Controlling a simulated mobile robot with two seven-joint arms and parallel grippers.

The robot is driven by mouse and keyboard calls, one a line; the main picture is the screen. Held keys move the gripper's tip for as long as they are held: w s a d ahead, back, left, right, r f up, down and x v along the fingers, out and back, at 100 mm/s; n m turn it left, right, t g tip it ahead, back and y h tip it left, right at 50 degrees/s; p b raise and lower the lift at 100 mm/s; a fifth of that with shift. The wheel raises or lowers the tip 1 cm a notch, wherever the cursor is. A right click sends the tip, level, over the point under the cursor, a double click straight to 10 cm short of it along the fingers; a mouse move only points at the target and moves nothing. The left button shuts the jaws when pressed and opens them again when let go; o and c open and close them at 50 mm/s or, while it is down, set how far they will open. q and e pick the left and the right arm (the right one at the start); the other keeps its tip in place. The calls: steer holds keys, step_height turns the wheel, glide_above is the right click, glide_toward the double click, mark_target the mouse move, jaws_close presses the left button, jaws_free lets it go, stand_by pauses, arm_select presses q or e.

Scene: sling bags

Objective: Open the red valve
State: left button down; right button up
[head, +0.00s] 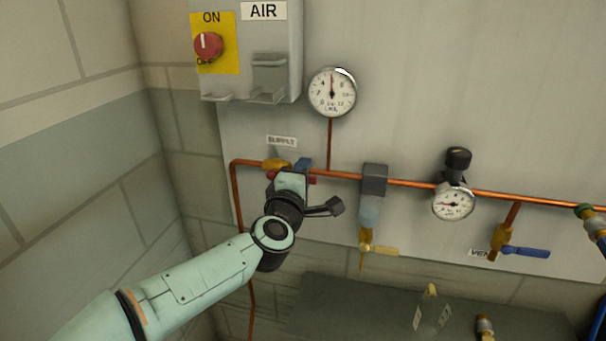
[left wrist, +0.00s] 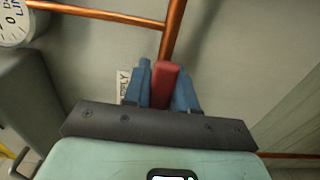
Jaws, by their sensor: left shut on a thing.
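The red valve handle (left wrist: 166,84) sits between the two blue fingers of my left gripper (left wrist: 165,90) in the left wrist view. The gripper is shut on it. In the head view my left gripper (head: 302,165) is at the copper pipe, under the small "SUPPLY" label (head: 282,141). Only a small bit of red (head: 312,180) shows there, beside the gripper. The brass valve body (head: 276,165) shows just left of the fingers. The gripper hides most of the handle, so its angle to the pipe is hard to tell. My right gripper is not in view.
A round gauge (head: 332,92) stands above the pipe (head: 410,184). A grey ON/OFF box (head: 270,45) hangs at upper left. To the right are a filter (head: 372,182), a regulator gauge (head: 453,204) and a blue-handled vent valve (head: 526,251). A bottle (head: 431,308) stands below.

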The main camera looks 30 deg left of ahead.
arm_select(q)
steer(key=c, duration=1)
jaws_free()
steer(key=v, duration=1.3)
steer(key=shift+s, duration=0.25)
steer(key=shift+r, duration=0.1)
